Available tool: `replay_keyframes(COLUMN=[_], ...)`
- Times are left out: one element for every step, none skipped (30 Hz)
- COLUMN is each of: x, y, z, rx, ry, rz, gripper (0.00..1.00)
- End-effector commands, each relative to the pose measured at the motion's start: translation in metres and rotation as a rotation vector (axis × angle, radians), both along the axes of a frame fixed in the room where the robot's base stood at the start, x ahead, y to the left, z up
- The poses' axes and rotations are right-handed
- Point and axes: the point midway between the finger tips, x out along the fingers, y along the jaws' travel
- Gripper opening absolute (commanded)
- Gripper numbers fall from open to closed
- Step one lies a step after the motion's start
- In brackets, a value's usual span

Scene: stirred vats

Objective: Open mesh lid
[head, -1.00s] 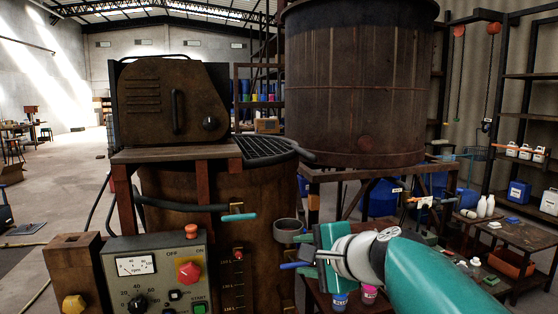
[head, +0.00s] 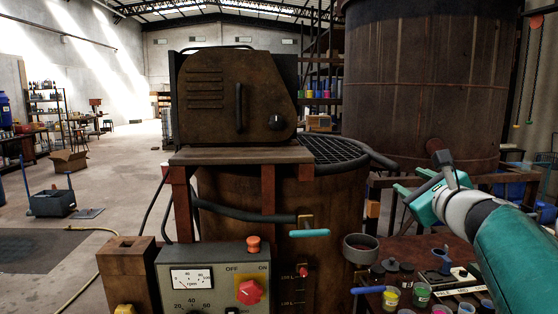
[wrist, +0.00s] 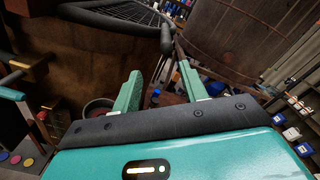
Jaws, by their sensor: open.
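The dark mesh lid (head: 335,149) lies flat and closed on top of the rusty brown vat (head: 335,205), partly behind the motor housing. A black bar-like handle (head: 382,160) sticks out from its right edge. In the wrist view the mesh (wrist: 135,12) is at the top, and the dark handle end (wrist: 167,38) hangs just beyond my fingertips. My gripper (head: 402,192) is right of the vat and slightly below the handle. In the wrist view my gripper (wrist: 160,80) has its two green fingers apart with nothing between them.
The brown motor housing (head: 235,100) stands left of the lid above a control box (head: 215,280). A large dark tank (head: 425,85) rises behind on the right. A low table with paint pots (head: 421,295) is below my gripper. The floor at left is mostly open.

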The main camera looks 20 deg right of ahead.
Motion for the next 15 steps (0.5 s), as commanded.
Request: replay_keyframes(x=[-0.005,-0.006,-0.006,-0.005,-0.004,-0.001,0.002,0.005,0.01,0.014,0.02,0.027,0.032,0.038,0.046], y=[-0.005,-0.006,-0.008,-0.009,-0.009,-0.011,-0.012,-0.013,-0.015,-0.016,-0.018,-0.02,-0.021,-0.023,-0.025], z=[0.003,0.004,0.004,0.004,0.004,0.004,0.003,0.002,0.003,0.003,0.002,0.003,0.003,0.002,0.002], rx=[0.008,0.011,0.015,0.016,0.016,0.015,0.015,0.016,0.016,0.016,0.016,0.014,0.014,0.016,0.016], ry=[-0.011,-0.015,-0.018,-0.017,-0.018,-0.016,-0.015,-0.013,-0.013,-0.014,-0.013,-0.013,-0.013,-0.014,-0.013], rz=[-0.012,-0.017,-0.019,-0.02,-0.021,-0.02,-0.02,-0.021,-0.021,-0.021,-0.021,-0.021,-0.02,-0.021,-0.02], gripper=[0.43,0.43,0.43,0.43,0.43,0.43,0.43,0.43,0.43,0.43,0.43,0.43,0.43,0.43,0.43])
